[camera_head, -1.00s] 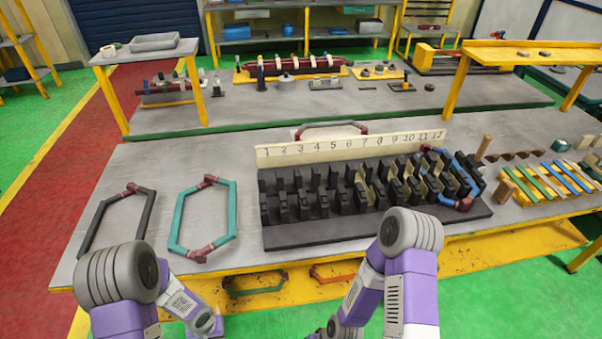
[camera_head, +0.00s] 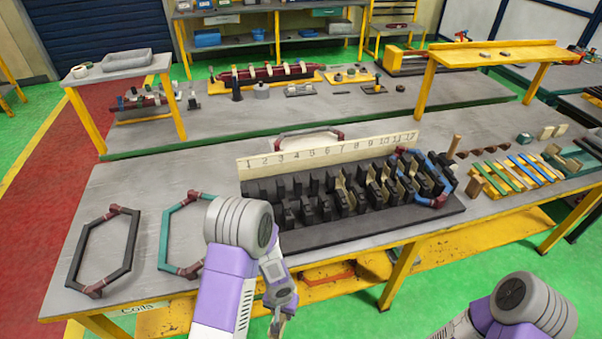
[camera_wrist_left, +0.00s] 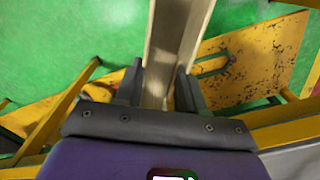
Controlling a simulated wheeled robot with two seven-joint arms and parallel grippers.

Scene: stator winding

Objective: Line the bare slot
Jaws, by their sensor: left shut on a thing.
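Cream liners (camera_head: 375,190) show in several slots from the middle to the right; the left slots look black. Which single slot is bare among the lined ones is too small to tell. My left gripper (camera_head: 279,322) hangs low in front of the bench edge. In the left wrist view the left gripper (camera_wrist_left: 160,92) is shut on a cream channel-shaped liner (camera_wrist_left: 176,45) that extends away between its fingers. My right gripper is out of view.
A black coil (camera_head: 103,250) and a teal coil (camera_head: 167,240) lie left of the block. A blue coil (camera_head: 447,180) sits in the block's right end. Coloured strips (camera_head: 520,168) and wooden pegs lie further right. A raised yellow shelf (camera_head: 490,52) stands behind.

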